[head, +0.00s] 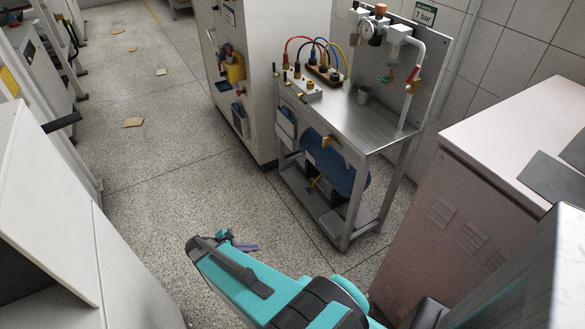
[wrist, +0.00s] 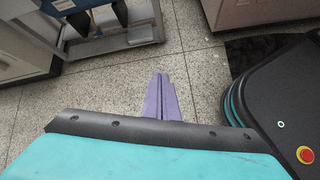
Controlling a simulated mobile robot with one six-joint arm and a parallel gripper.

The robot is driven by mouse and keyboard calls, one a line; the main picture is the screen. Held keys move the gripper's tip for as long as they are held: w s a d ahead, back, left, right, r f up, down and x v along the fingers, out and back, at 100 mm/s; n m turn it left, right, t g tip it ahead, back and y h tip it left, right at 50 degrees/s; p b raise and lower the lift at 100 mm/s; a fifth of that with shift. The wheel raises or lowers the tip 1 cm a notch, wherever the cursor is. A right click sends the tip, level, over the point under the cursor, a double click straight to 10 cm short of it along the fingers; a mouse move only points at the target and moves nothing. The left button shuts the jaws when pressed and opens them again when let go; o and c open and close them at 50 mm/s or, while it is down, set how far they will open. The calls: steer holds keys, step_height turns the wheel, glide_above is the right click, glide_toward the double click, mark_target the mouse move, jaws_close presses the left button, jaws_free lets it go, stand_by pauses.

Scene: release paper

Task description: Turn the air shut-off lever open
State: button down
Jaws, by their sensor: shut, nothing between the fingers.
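A small red lever (head: 413,74) with yellow beneath it is on the white pipe (head: 419,52) at the right of the metal air bench; it seems to be the shut-off lever, but its exact angle is too small to tell. My gripper (head: 255,248) is low over the floor, in front and left of the bench, well apart from the lever. Its purple fingers also show in the wrist view (wrist: 159,76), side by side, shut and empty. The lever is not in the wrist view.
A pale cabinet (head: 500,150) stands right. A white cabinet (head: 245,60) stands behind left. The speckled floor (head: 150,180) between is mostly clear.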

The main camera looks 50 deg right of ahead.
steer(key=s+a+f+m+y, duration=0.1)
steer(key=s+a+m+y, duration=0.2)
steer(key=s+a, duration=0.2)
steer(key=s+a+f+m+g+y, duration=0.1)
steer(key=s+a+f+m+y, duration=0.1)
steer(key=s+a, duration=0.4)
steer(key=s+a+f+m+g+y, duration=0.1)
steer(key=s+a+f+m+y, duration=0.1)
steer(key=a, duration=1.1)
steer(key=s+m+y, duration=0.1)
steer(key=s+m, duration=0.1)
steer(key=s, duration=0.1)
steer(key=shift+s+a+f+m+y, duration=0.2)
steer(key=shift+s+a+m+y, duration=0.05)
steer(key=shift+m+y, duration=0.15)
